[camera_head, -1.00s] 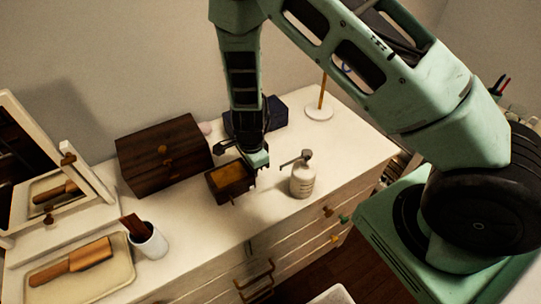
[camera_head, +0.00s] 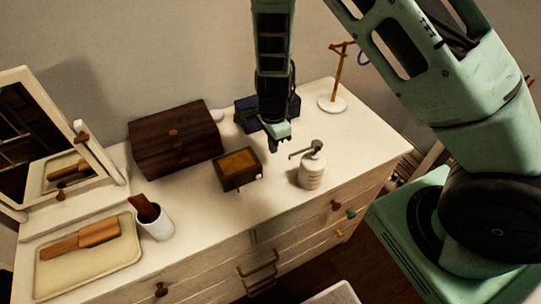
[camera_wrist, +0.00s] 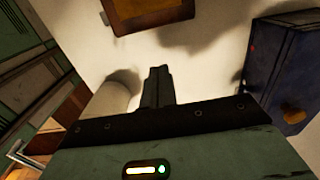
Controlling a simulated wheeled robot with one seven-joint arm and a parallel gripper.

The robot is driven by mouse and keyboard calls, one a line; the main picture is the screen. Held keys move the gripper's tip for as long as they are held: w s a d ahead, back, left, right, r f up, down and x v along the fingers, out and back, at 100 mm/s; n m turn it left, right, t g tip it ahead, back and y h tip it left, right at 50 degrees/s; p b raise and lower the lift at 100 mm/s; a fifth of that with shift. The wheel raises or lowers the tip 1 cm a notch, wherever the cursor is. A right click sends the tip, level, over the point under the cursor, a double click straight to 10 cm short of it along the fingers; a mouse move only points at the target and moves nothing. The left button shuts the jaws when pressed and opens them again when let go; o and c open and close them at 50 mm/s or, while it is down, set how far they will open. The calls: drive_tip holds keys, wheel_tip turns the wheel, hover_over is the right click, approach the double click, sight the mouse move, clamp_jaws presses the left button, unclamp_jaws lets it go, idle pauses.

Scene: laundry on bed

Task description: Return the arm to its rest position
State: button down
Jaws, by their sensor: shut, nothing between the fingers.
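My gripper (camera_head: 279,146) hangs from my green arm above the white dresser top, pointing down. It is between the small wooden box with a tan top (camera_head: 239,166) and the white pump bottle (camera_head: 312,168), apart from both. In the wrist view its fingers (camera_wrist: 158,75) are together with nothing between them. The small box (camera_wrist: 150,12) shows at the top of that view. A dark blue box (camera_wrist: 288,70) is at its right; the head view shows it partly hidden behind my gripper (camera_head: 247,118).
A dark wooden chest (camera_head: 172,140) stands behind the small box. A jewelry stand (camera_head: 333,100) is at the back right. A mirror (camera_head: 50,130), a tray with a brush (camera_head: 85,268) and a white cup (camera_head: 155,222) are on the left. The dresser's front right top (camera_head: 372,140) is clear.

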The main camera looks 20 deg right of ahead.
drive_tip(key=shift+r, duration=2.7)
drive_tip(key=s+a+r+n+g+y+b, duration=0.1)
drive_tip(key=s+a+r+n+y+b, duration=0.1)
drive_tip(key=s+a+r+n, duration=0.9)
drive_tip(key=s+d+r+n+t+h+b, duration=0.1)
drive_tip(key=s+r+n, duration=0.2)
drive_tip(key=s+n, duration=1)
drive_tip(key=shift+s+d+n+b, duration=0.2)
drive_tip(key=shift+d+n+b, duration=0.2)
drive_tip(key=shift+n, duration=0.3)
